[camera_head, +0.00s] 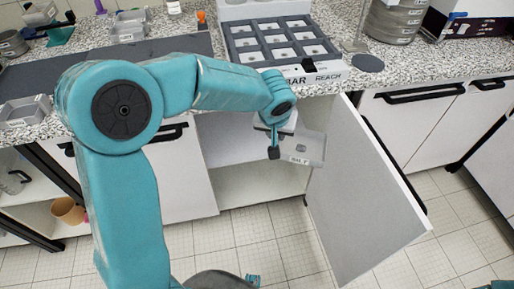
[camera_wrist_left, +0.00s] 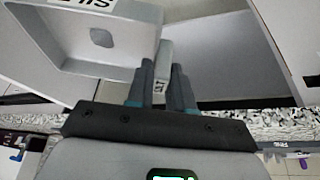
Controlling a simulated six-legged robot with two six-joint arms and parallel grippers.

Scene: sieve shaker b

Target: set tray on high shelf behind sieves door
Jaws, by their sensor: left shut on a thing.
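In the head view a small grey tray (camera_head: 312,147) labelled SILT is in the air in front of the open cabinet, a dark piece lying in it. My left gripper (camera_head: 274,147) is shut on the tray's near left edge. The left wrist view shows the fingers (camera_wrist_left: 162,85) pinching the tray's wall, with the tray (camera_wrist_left: 70,45) reaching to the upper left. The cabinet door (camera_head: 362,190) stands wide open to the right. Inside, a grey high shelf (camera_head: 228,138) shows above a lower pale compartment (camera_head: 250,188). My arm hides part of the opening.
The speckled counter (camera_head: 400,70) overhangs the opening. On it stand a compartment rack (camera_head: 236,48), sieve stacks (camera_head: 395,20) and a grey tray (camera_head: 22,112). The open door bounds the right side. The tiled floor in front is mostly clear.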

